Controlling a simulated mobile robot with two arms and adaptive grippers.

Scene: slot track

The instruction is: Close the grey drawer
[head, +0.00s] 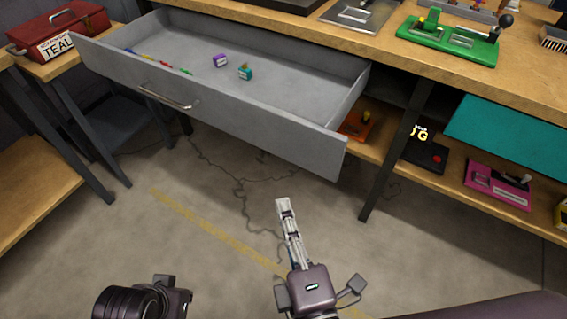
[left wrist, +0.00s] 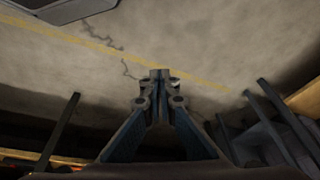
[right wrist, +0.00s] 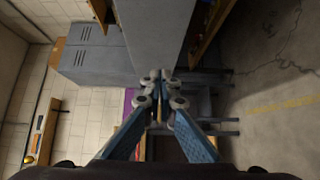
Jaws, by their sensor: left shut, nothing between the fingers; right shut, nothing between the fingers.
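The grey drawer (head: 230,115) is pulled well out from under the wooden workbench in the head view. Its front panel has a metal bar handle (head: 166,97) left of the middle. Inside lie a purple block (head: 220,61), a teal block (head: 245,72) and several small coloured pieces towards the left. My right gripper (head: 284,203) is shut and empty, in front of the drawer's right end and apart from it. It also shows shut in the right wrist view (right wrist: 160,76). My left gripper (left wrist: 160,76) is shut and empty in the left wrist view, with floor beyond it.
The wooden workbench (head: 400,55) carries a green device (head: 450,40) and a metal plate. A red toolbox (head: 58,27) stands at the far left. A bench leg (head: 390,155) stands right of the drawer. The lower shelf holds a pink device (head: 498,185). The floor ahead is open.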

